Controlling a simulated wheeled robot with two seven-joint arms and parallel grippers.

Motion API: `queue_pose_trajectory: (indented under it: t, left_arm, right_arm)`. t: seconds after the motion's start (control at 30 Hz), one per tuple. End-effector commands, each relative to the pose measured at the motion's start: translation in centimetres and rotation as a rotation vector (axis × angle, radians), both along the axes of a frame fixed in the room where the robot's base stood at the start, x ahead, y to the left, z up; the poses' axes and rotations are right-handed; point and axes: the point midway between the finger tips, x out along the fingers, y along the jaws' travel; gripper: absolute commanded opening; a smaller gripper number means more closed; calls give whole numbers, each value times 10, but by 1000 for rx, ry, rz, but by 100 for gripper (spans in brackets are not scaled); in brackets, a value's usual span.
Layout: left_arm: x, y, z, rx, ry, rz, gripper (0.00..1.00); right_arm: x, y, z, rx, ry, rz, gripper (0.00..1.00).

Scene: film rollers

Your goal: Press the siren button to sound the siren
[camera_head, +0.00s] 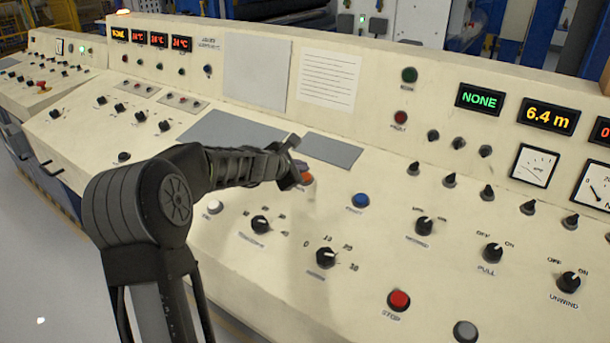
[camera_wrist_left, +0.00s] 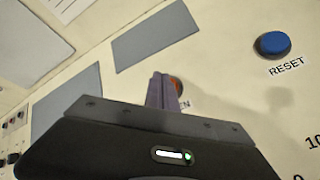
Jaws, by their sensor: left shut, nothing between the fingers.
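The siren button (camera_head: 307,180) is a round orange-red button on the sloped cream console. In the left wrist view it shows (camera_wrist_left: 178,85) partly hidden behind my fingers, with only the letters "EN" of its label readable. My left gripper (camera_head: 300,171) is shut and empty, its fingertips right at the button. In the left wrist view the closed fingers (camera_wrist_left: 163,92) overlap the button's left side. I cannot tell whether they touch it or press it down. My right gripper is in neither view.
A blue reset button (camera_head: 361,200) sits to the right of the siren button. A white button (camera_head: 215,207) and black knobs (camera_head: 260,224) lie nearby on the same panel. A red stop button (camera_head: 399,300) is lower right. Flat grey plates (camera_head: 332,150) lie behind.

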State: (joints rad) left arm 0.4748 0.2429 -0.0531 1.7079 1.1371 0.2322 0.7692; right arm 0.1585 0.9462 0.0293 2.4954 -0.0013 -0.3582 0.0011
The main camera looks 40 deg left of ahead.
Motion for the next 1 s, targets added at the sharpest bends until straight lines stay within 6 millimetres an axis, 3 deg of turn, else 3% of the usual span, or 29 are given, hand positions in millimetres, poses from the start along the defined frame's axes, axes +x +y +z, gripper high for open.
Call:
queue_pose_trajectory:
  t: [0.23,0.7,1.0]
  left_arm:
    - [-1,0,7,0,-1,1,0]
    - [-10,0,49,-1,-1,1,0]
    - [-11,0,49,-1,0,1,0]
  right_arm:
    - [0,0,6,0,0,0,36]
    - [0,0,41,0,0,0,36]
    - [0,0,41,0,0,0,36]
